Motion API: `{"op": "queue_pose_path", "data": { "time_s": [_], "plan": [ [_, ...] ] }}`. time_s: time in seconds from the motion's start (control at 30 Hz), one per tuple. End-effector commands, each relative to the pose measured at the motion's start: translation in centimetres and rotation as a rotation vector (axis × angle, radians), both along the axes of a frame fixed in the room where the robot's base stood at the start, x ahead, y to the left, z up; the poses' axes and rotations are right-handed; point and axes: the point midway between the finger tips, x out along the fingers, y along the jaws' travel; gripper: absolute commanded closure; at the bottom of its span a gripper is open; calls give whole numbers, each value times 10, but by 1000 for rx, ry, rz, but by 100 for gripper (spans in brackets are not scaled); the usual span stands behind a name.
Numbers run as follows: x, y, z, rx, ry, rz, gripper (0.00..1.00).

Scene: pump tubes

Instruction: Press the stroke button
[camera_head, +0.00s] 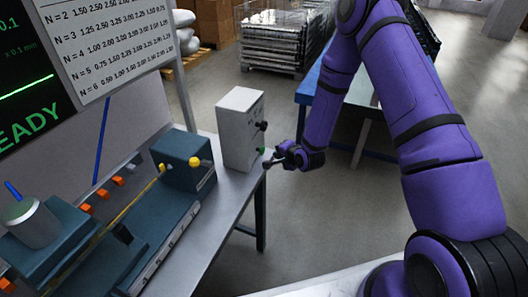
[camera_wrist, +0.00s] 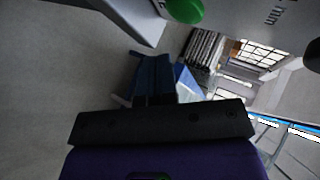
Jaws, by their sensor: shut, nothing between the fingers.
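The light grey control box (camera_head: 240,128) stands at the right end of the bench. A green button (camera_head: 261,151) sits low on its right-hand face; I take this to be the stroke button. It also shows as a large green disc at the top of the wrist view (camera_wrist: 186,10). My gripper (camera_head: 268,164) is shut and empty, its tip close to the green button and slightly below it in the head view. I cannot tell whether they touch.
A black knob (camera_head: 263,126) sits above the green button. A dark teal block with yellow knobs (camera_head: 184,160) stands left of the box on the bench (camera_head: 212,225). A blue table (camera_head: 312,86) stands behind my arm. Open floor lies right of the bench.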

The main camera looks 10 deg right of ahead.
Motion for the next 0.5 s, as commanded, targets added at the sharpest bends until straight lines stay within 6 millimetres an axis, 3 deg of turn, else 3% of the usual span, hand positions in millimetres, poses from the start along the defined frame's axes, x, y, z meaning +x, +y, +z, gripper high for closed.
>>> {"op": "queue_pose_path", "data": {
  "time_s": [0.5],
  "plan": [
    [-19, -26, 0, 0, 0, 0, 100]
  ]
}}
